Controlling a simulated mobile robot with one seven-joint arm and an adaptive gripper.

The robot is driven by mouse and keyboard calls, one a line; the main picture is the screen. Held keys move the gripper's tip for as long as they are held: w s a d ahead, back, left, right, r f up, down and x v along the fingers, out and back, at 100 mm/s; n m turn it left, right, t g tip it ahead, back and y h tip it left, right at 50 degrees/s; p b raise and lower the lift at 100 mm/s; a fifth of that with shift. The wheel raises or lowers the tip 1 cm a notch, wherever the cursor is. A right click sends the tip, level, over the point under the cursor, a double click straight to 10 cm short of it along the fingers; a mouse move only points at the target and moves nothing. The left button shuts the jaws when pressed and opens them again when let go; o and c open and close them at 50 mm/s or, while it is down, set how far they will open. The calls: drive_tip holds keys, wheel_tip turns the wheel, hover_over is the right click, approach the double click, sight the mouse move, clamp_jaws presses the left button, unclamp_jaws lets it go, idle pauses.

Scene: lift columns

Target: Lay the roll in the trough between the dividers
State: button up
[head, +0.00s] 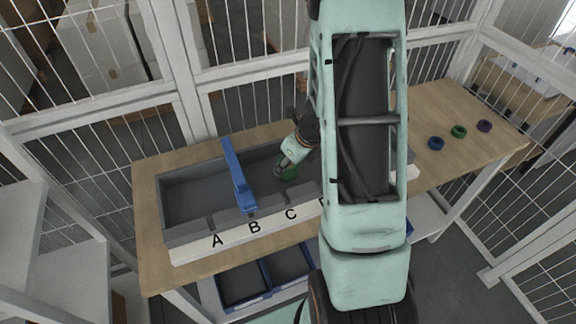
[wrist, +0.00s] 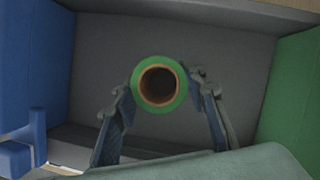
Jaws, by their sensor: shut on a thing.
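My gripper (head: 285,164) is inside the grey trough (head: 185,205), right of the blue divider (head: 240,180). It is shut on the green roll (head: 290,175), which has a brown core. In the wrist view the fingers (wrist: 162,80) are on either side of the roll (wrist: 159,61), its open end facing the camera. The blue divider (wrist: 38,60) is on the left there and a green divider (wrist: 292,95) on the right, with the roll between them, apart from both. Whether the roll touches the trough floor I cannot tell. My arm hides the trough's right part in the head view.
A white strip lettered A, B, C (head: 200,249) runs along the trough's front. Blue (head: 435,143), green (head: 459,131) and purple (head: 484,125) rings lie on the wooden table (head: 485,150) at right. Blue-edged bins (head: 240,288) sit below. White mesh fencing stands behind.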

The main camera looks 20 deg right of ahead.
drive_tip(key=shift+f+b, duration=0.35)
drive_tip(key=o, duration=1.2)
drive_tip(key=shift+c, duration=0.2)
drive_tip(key=shift+r, duration=0.1)
drive_tip(key=shift+r+p, duration=0.2)
drive_tip(key=shift+p, duration=0.1)
drive_tip(key=p+v, duration=0.4)
drive_tip(key=v, duration=0.8)
